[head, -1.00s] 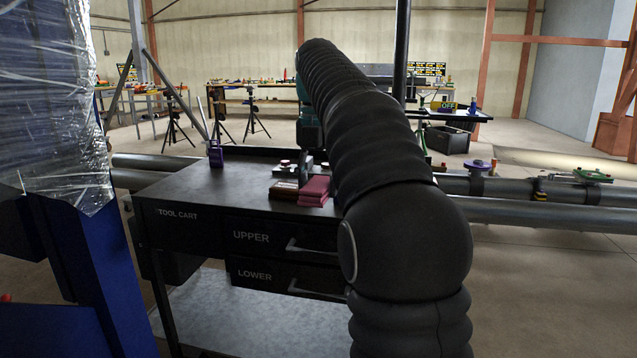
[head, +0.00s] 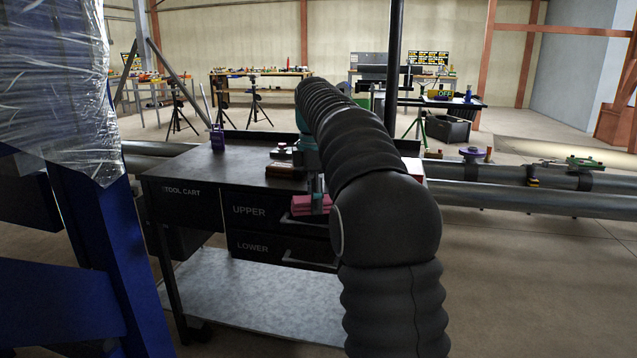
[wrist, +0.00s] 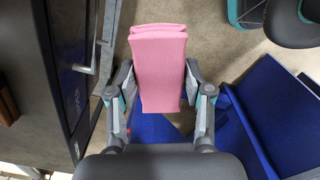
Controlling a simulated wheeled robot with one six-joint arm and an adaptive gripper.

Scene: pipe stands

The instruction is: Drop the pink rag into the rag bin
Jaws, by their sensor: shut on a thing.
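The pink rag (head: 311,204) is a folded block. It hangs below my gripper (head: 315,184), in front of the tool cart's upper drawer in the head view. In the wrist view the rag (wrist: 158,65) lies between the two fingers of my gripper (wrist: 160,82), which is shut on it. The open floor and a blue surface (wrist: 155,128) show beneath the rag. I cannot make out a rag bin for certain in either view. My arm hides part of the cart's right side.
The black tool cart (head: 177,212) has a brown block (head: 285,170) and a purple device (head: 217,137) on top. A blue frame with plastic wrap (head: 95,225) stands close on the left. Long pipes (head: 520,200) run behind at right. Floor at right is clear.

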